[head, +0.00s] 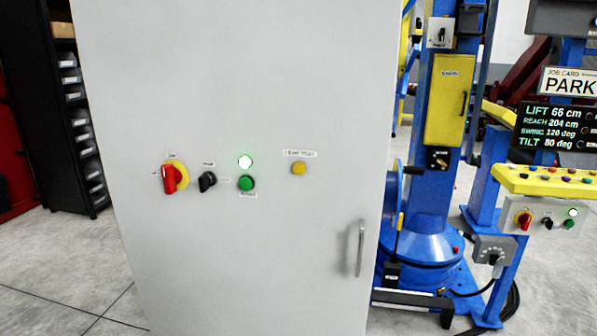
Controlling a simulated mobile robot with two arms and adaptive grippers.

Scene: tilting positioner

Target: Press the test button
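A yellow-orange button (299,168) sits on the front of a large grey cabinet (250,80), right of its other controls. A small white label (300,153) above it seems to read "LAMP TEST", though the print is small. To its left are a green button (247,184), a lit white-green lamp (245,161), a black selector knob (207,181) and a red rotary switch (170,179) on a yellow plate. Neither of my grippers shows in the head view.
The cabinet has a vertical handle (360,248) at lower right. A blue positioner column (432,180) stands behind it at right. A display (557,128) and a yellow button panel (545,180) are farther right. Dark shelving (75,110) stands at left. Grey floor is clear at lower left.

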